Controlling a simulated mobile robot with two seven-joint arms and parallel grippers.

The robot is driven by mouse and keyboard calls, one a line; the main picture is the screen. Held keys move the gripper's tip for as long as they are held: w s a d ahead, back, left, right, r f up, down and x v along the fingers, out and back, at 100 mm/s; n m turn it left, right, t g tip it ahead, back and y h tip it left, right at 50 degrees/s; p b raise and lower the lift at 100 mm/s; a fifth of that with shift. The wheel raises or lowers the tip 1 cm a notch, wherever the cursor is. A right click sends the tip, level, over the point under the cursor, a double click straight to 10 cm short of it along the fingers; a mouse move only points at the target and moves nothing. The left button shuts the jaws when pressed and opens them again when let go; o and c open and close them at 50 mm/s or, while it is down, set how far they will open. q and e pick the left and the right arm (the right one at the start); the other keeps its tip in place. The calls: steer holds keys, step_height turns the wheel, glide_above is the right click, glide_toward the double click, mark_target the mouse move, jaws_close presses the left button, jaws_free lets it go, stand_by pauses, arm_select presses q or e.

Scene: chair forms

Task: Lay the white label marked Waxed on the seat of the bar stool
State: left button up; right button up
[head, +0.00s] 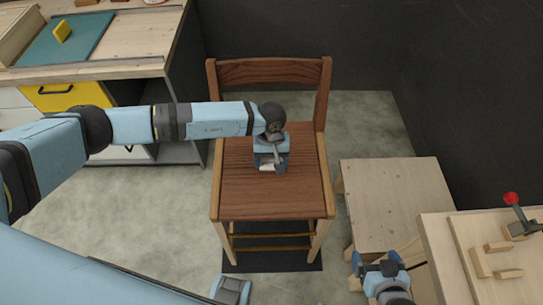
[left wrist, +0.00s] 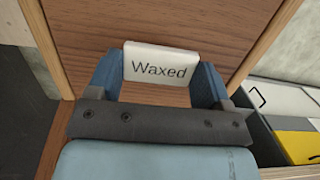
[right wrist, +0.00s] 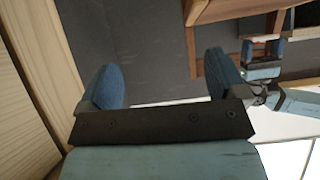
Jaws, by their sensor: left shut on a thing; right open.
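The white label marked Waxed (left wrist: 160,65) is between the blue fingers of my left gripper (left wrist: 160,82), which is shut on it. Its lettering faces the left wrist camera. The bar stool has a brown wooden seat (head: 245,193) and a backrest (head: 270,72). In the head view my left gripper (head: 272,165) is over the middle of the seat; the label is mostly hidden there. I cannot tell whether the label touches the seat. My right gripper (right wrist: 170,85) is open and empty, low at the right of the head view (head: 380,268), away from the stool.
A workbench with a teal mat (head: 65,40) and a yellow drawer (head: 68,95) stands at the left. A low wooden platform (head: 390,200) is right of the stool. A bench with a red-tipped clamp (head: 512,199) is at the lower right. The seat around my left gripper is clear.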

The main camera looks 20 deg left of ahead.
mark_target(272, 179)
arm_select(q)
steer(key=shift+f+b, duration=0.55)
steer(key=shift+f, duration=0.95)
step_height(272, 179, down, 4)
steer(key=b, duration=0.3)
steer(key=shift+r, duration=0.25)
steer(key=shift+f+b, duration=0.25)
steer(key=shift+b, duration=0.25)
steer(key=shift+f, duration=0.2)
arm_select(e)
steer(key=f, duration=0.2)
steer(key=w+f, duration=0.1)
steer(key=shift+a, duration=0.4)
steer(key=shift+f, duration=0.1)
arm_select(q)
steer(key=o, duration=0.9)
arm_select(e)
steer(key=shift+s+d+f, duration=0.15)
steer(key=shift+s+f, duration=0.05)
steer(key=shift+s, duration=0.05)
arm_select(q)
steer(key=shift+r, duration=0.1)
